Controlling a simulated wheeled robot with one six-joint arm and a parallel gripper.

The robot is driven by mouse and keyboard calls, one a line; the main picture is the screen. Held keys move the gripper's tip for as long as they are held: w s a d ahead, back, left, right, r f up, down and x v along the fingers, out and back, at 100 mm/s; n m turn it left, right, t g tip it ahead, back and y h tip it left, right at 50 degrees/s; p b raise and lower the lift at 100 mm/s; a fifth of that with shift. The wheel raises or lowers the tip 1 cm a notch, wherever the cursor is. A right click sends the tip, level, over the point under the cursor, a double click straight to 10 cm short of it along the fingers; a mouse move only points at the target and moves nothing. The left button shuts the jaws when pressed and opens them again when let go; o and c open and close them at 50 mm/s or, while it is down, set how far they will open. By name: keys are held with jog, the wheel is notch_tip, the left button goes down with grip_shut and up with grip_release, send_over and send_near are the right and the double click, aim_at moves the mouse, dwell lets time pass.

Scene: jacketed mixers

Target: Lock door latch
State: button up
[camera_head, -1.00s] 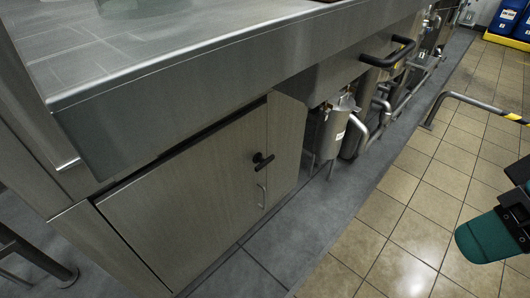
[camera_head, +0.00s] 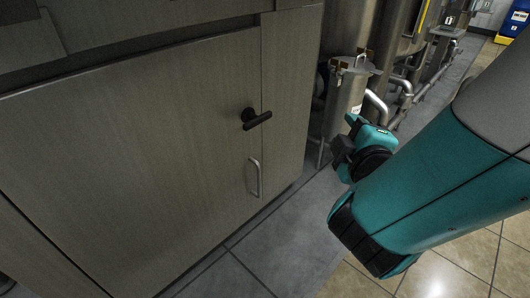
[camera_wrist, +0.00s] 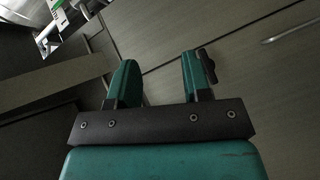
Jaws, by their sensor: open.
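The black door latch (camera_head: 256,118) sits on the grey cabinet door (camera_head: 130,150), near its right edge. Its short bar points right and slightly up in the head view. A metal pull handle (camera_head: 256,177) is below it on the same door. My gripper (camera_head: 345,150) is to the right of the latch, apart from it in the head view. In the wrist view my gripper's two teal fingers (camera_wrist: 160,70) are spread and empty. There the latch (camera_wrist: 207,66) shows just beside the right finger, partly overlapped by it; I cannot tell whether they touch. The pull handle (camera_wrist: 290,32) is at upper right.
A narrow fixed panel (camera_head: 290,95) borders the door on the right. Beyond it stand a steel vessel (camera_head: 345,100) and pipes (camera_head: 375,103). The grey floor (camera_head: 270,245) in front of the cabinet is clear. A blue container (camera_head: 512,20) is at the far upper right.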

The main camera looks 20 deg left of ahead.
jog(key=s+a+f+n+g+y+b, duration=0.2)
jog(key=s+a+f+n+y+b, duration=0.1)
jog(key=s+a+f+n+y, duration=0.4)
jog(key=h+p, duration=0.1)
jog(key=p, duration=1.7)
send_near(259, 122)
jog(key=r, duration=0.1)
jog(key=p, duration=0.2)
jog(key=w+a+p, duration=0.1)
jog(key=p, duration=0.2)
jog(key=shift+w+a+r+n, duration=0.1)
jog(key=shift+w+a+n, duration=0.05)
jog(key=shift+w+n, duration=0.15)
jog(key=shift+w+a+f, duration=0.4)
jog(key=shift+w+a, duration=0.35)
jog(key=shift+w, duration=0.15)
jog(key=shift+b+x, duration=0.7)
jog(key=shift+x, duration=2.55)
jog(key=shift+s+a+f, duration=0.1)
jog(key=shift+a+f, duration=0.05)
grip_shut()
